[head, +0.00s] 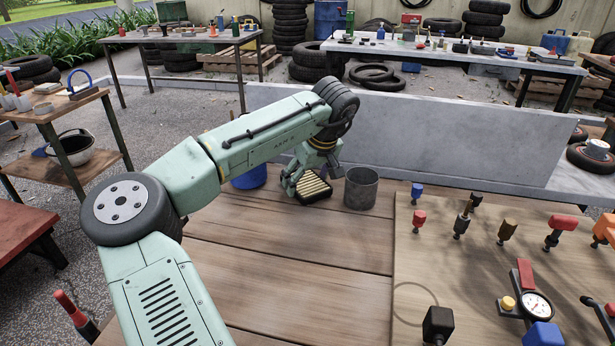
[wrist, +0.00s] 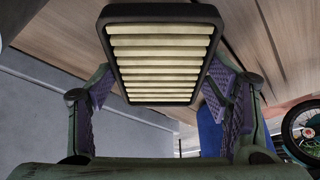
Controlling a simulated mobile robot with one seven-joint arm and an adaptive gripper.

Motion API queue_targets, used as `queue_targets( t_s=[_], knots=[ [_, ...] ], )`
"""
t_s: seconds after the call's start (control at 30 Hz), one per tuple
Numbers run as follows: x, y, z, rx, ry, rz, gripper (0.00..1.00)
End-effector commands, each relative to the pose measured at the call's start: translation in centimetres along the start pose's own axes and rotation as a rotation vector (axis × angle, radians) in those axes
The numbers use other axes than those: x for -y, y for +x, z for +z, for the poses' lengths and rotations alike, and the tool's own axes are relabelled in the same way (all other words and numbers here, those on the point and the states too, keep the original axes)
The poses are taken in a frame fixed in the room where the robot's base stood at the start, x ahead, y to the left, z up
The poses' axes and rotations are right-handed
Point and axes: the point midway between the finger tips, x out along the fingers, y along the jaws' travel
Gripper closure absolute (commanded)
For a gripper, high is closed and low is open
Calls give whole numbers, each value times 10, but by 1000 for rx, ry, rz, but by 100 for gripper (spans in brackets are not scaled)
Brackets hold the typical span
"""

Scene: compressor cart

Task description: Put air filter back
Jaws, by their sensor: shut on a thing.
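The air filter (head: 315,188) is a dark-framed rectangular panel with cream pleats, near the back of the wooden tabletop (head: 290,235). My gripper (head: 312,178) is shut on it, pointing down. In the wrist view, the air filter (wrist: 160,55) spans the space between the two padded fingers of my gripper (wrist: 160,88), gripped by its long sides. I cannot tell whether its lower edge touches the tabletop. No filter housing can be made out.
A grey metal can (head: 361,190) stands just right of the filter, and a blue container (head: 250,178) just left. A low grey wall (head: 430,145) runs behind. The front tabletop is clear.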

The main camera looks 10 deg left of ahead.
Motion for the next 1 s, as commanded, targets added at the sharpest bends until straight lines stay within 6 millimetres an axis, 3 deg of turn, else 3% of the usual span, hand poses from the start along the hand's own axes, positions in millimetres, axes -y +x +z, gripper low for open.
queue_targets(
  t_s=[0.4,0.43,0.7,1.0],
  knots=[
    [0,7,3,1,-1,1,65],
    [0,6,3,1,-1,1,28],
    [0,5,3,0,-1,0,10],
    [0,5,2,0,-1,0,9]
  ],
)
